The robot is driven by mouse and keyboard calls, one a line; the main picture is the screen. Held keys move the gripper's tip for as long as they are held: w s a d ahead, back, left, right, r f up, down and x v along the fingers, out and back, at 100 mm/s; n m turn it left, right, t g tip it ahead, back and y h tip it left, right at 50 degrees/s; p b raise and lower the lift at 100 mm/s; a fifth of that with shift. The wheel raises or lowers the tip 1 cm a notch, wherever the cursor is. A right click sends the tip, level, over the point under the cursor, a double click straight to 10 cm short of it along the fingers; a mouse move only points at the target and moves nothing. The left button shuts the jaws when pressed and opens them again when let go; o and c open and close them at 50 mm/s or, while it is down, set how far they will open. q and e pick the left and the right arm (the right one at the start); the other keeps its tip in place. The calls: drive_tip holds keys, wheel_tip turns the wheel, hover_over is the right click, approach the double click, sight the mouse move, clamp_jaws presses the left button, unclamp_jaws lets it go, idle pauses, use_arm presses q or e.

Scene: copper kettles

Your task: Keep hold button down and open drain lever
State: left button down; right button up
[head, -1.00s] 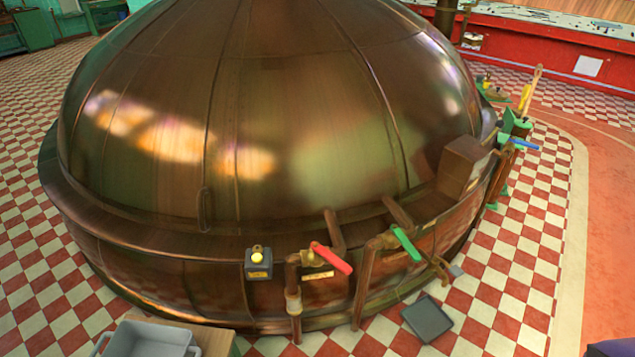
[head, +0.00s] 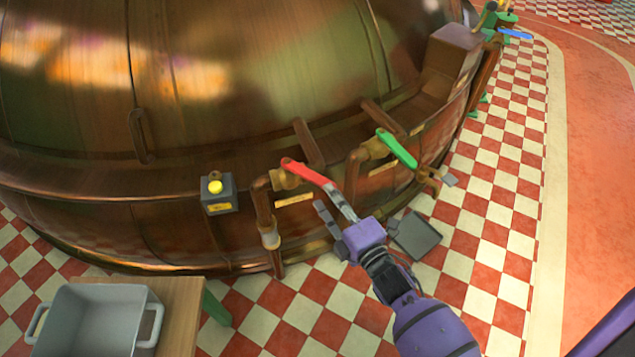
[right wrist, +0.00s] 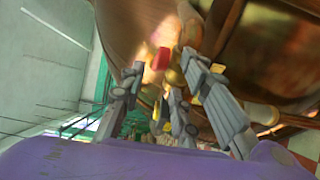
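A yellow push button (head: 215,187) sits on a small dark box on the kettle's lower wall, with nothing touching it. To its right, a red lever (head: 305,172) sits on a copper pipe and slants down to the right. A green lever (head: 397,149) sits on the pipe further right. Their labels are too small to read. My right gripper (head: 328,200) is at the red lever's free end, fingers apart. In the right wrist view, the red lever's tip (right wrist: 161,59) shows between the spread fingers; I cannot tell whether they touch it. My left gripper is out of view.
The big copper kettle (head: 75,215) fills the left and middle. A grey tub (head: 100,315) stands on a wooden table (head: 185,310) at the lower left. A dark tray (head: 417,237) lies on the checkered floor below the levers. A blue lever (head: 515,33) is far right.

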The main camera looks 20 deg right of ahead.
sight(312, 172)
drive_tip(key=x, duration=0.7)
clamp_jaws()
